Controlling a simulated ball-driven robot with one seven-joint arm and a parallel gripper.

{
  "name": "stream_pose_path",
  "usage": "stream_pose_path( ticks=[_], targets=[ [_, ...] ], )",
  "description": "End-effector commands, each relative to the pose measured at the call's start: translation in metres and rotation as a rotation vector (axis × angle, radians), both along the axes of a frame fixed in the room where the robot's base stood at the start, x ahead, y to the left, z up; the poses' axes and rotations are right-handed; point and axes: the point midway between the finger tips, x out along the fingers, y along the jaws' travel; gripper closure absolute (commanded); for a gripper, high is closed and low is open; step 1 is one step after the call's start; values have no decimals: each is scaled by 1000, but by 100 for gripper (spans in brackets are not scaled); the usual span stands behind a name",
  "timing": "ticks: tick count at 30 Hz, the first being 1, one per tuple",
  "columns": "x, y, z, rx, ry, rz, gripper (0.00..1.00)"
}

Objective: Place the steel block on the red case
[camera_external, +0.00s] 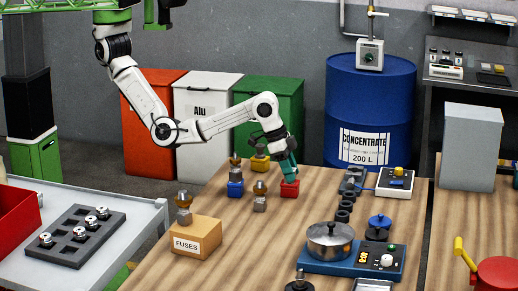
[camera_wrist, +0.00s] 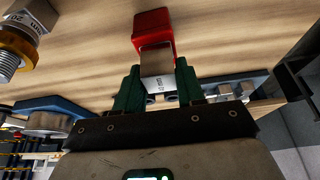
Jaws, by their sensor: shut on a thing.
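My gripper (camera_external: 288,176) reaches down to the red case (camera_external: 289,189) on the wooden bench. In the wrist view my gripper (camera_wrist: 157,84) has its two green fingers shut on the steel block (camera_wrist: 157,62), a grey metal piece with small markings. The block's far end meets the edge of the red case (camera_wrist: 153,22) in that picture. I cannot tell whether the block rests on the case or is just above it. In the external view the fingers hide the block.
Blue (camera_external: 236,189) and yellow (camera_external: 260,163) cases with fittings stand close left of my gripper. A fuse box (camera_external: 195,238) is at the front left. Bare wood lies in front of the red case.

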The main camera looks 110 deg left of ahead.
Motion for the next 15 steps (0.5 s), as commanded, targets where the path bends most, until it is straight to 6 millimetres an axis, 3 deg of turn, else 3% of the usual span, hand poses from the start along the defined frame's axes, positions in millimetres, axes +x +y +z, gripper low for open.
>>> stream_pose_path(
  ticks=[8,9,15],
  targets=[
    [0,0,-2,0,-2,0,100],
    [0,0,-2,0,0,0,59],
    [0,0,-2,0,0,0,40]
  ],
)
